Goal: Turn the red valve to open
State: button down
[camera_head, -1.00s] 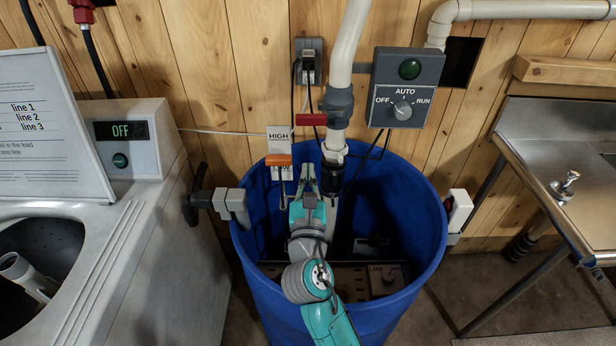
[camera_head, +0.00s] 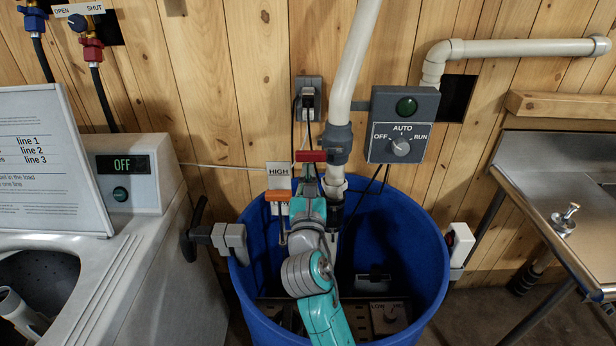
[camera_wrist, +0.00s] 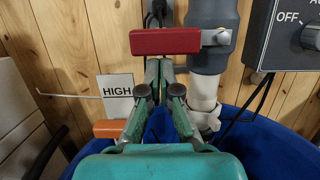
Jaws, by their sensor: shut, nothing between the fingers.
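The red valve handle (camera_head: 311,156) is a flat lever on the grey valve body (camera_head: 337,144) of the white standpipe. It points left, crosswise to the pipe; it also shows in the wrist view (camera_wrist: 166,41). My gripper (camera_wrist: 160,64) is shut and empty, with its fingertips just below the handle in the picture. I cannot tell whether they touch it. In the head view my gripper (camera_head: 309,177) is partly hidden behind my own arm links. The HIGH sign (camera_head: 279,170) and an orange lever (camera_head: 278,195) are at its left.
The blue barrel (camera_head: 420,240) stands below my arm. A control box (camera_head: 402,122) with a dial is right of the pipe. A washing machine (camera_head: 150,260) is at left and a steel sink (camera_head: 570,190) at right. Red and blue taps (camera_head: 92,50) are upper left.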

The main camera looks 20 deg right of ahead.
aim_at(306, 152)
jog(key=shift+a+r+m, duration=0.15)
jog(key=shift+r+m, duration=0.25)
jog(key=shift+m, duration=0.3)
jog(key=m, duration=0.1)
jog(key=r+m+h, duration=0.1)
jog(key=r+m, duration=0.1)
jog(key=shift+w+a+m+g+h, duration=0.1)
jog(key=shift+a+m+g+h, duration=0.2)
jog(key=shift+m+g, duration=0.1)
jog(key=r+m, duration=0.1)
jog(key=m, duration=0.1)
jog(key=r+m+g+h, duration=0.1)
jog(key=m, duration=0.1)
jog(key=r+m, duration=0.1)
jog(key=shift+d+r+m, duration=0.1)
jog(key=shift+d+m, duration=0.15)
jog(key=shift+m, duration=0.15)
jog(key=shift+s+d+r+m+g+h, duration=0.1)
jog(key=shift+s+d+r+m+g, duration=0.35)
jog(key=shift+m, duration=1)
jog(key=shift+d+r+m+g+h, duration=0.1)
jog(key=shift+d+r+m+g, duration=0.3)
jog(key=shift+d+r+m, duration=0.8)
jog(key=shift+s+d+r+m+g+h, duration=0.1)
jog(key=shift+s+d+r+m+g, duration=0.3)
jog(key=shift+m, duration=1.25)
jog(key=shift+w+r, duration=0.1)
jog(key=shift+r, duration=0.05)
jog(key=shift+w, duration=0.1)
